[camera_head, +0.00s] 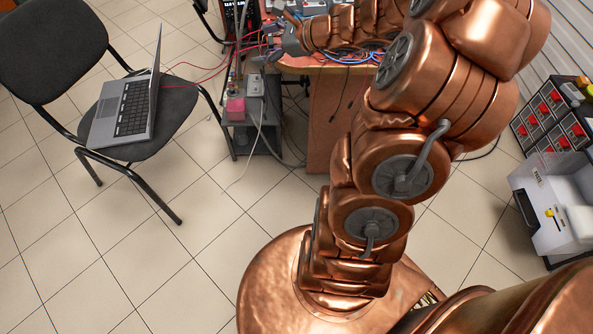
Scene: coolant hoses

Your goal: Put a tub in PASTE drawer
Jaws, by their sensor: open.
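A pale open drawer or bin (563,188) stands at the right edge, with a small label that seems to read PASTE on its grey face. Its right part is cut off by the picture edge. My gripper (272,44) is at the top, by the front left edge of the wooden table, far from the drawer. It is small here, and its fingers look apart with nothing clearly held. I cannot make out a tub for certain; my copper arm hides much of the tabletop.
A wooden table (322,110) carries cables and tools. A grey trolley (240,125) with a pink box (235,108) stands left of it. A black chair (165,113) holds an open laptop (130,105). Red-handled drawers (548,110) stand at right.

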